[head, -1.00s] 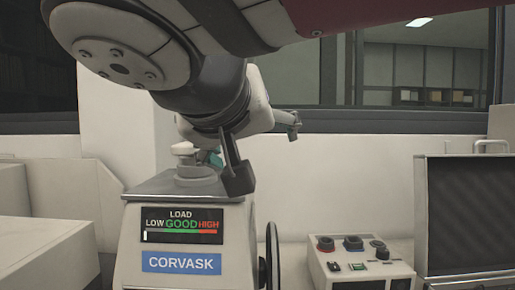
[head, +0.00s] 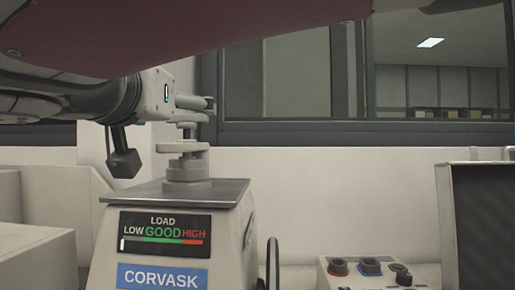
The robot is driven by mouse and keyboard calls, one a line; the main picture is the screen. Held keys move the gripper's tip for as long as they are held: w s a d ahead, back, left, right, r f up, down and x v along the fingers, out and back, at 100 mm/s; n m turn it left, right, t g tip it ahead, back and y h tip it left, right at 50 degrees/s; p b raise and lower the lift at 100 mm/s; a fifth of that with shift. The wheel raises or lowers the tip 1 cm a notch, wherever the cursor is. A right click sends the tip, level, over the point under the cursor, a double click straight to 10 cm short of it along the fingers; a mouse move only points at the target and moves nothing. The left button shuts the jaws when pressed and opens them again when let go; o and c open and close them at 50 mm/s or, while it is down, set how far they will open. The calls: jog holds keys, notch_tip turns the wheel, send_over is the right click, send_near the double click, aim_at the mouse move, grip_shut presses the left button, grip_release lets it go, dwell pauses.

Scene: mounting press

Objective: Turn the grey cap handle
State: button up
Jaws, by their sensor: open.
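The grey cap handle (head: 182,147) sits on a round stepped base on top of the Corvask press (head: 105,245), in the middle left of the head view. The press's load display (head: 163,233) shows a short white mark at the low end.
A dark open case (head: 485,215) is at the right edge. Pale blocks (head: 40,235) stand left of the press. A black wheel rim (head: 272,262) is on the press's right side.

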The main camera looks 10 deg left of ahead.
aim_at(186, 117)
jog(key=w+p, duration=0.1)
jog(key=w, duration=0.1)
jog(key=w+p, duration=0.1)
jog(key=w, duration=0.4)
jog(key=shift+w+a+f+p, duration=0.2)
jog(key=shift+a+p, duration=0.15)
jog(key=shift+p, duration=0.05)
jog(key=c, duration=1.2)
